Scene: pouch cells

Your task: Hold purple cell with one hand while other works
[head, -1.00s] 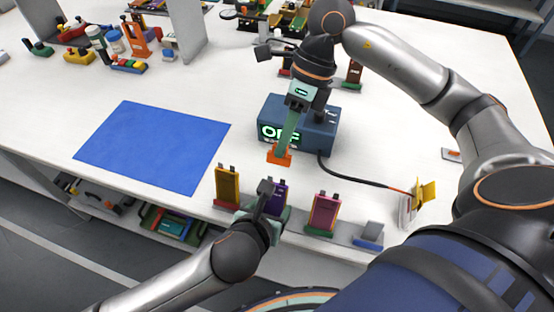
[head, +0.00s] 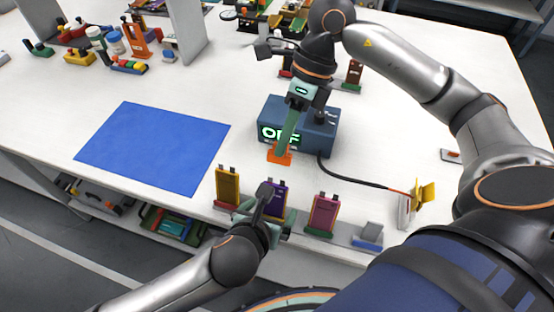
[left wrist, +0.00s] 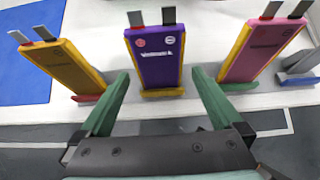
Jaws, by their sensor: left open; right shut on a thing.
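The purple cell (head: 278,199) stands upright in the row at the table's front edge, partly hidden by my left gripper (head: 266,210) in the head view. In the left wrist view the purple cell (left wrist: 155,58) has two metal tabs on top and a yellow base. The left gripper's green fingers (left wrist: 160,75) are open, one on each side of the cell, with gaps showing. I cannot tell how deep the cell sits between them. My right gripper (head: 286,140) is shut on a small orange piece (head: 279,155) in front of the blue box.
A yellow cell (head: 228,186) stands left of the purple one and a pink cell (head: 323,213) right of it. The blue box (head: 315,130) reads OFF; its cable runs to a yellow clip (head: 427,192). A blue mat (head: 150,148) lies empty at left.

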